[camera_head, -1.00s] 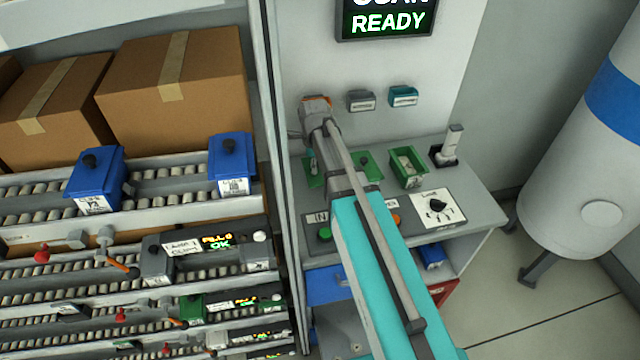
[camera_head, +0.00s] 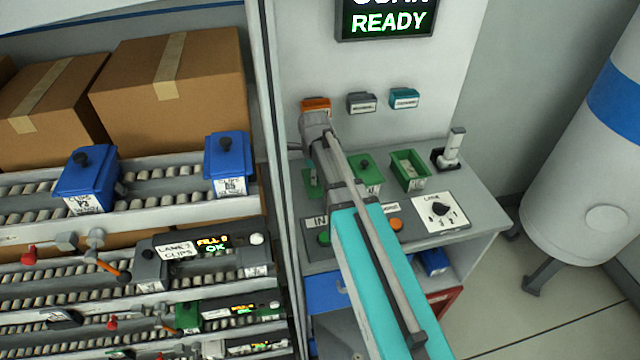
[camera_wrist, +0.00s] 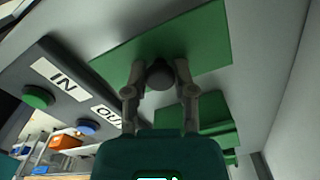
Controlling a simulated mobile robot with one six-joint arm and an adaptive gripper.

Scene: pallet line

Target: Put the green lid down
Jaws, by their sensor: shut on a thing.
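In the wrist view my gripper (camera_wrist: 159,76) is shut on the round dark knob of the green lid (camera_wrist: 205,42). The lid is a flat green plate over a grey worktop; I cannot tell whether it touches the top. In the head view part of the lid (camera_head: 311,183) shows left of my wrist, above the left part of the bench. My arm hides the fingers and the rest of the lid there.
The bench (camera_head: 470,192) also carries buttons, a dial plate (camera_head: 438,212) and a scanner-like stand (camera_head: 449,150). Small bins hang on the wall. Roller racks are left.

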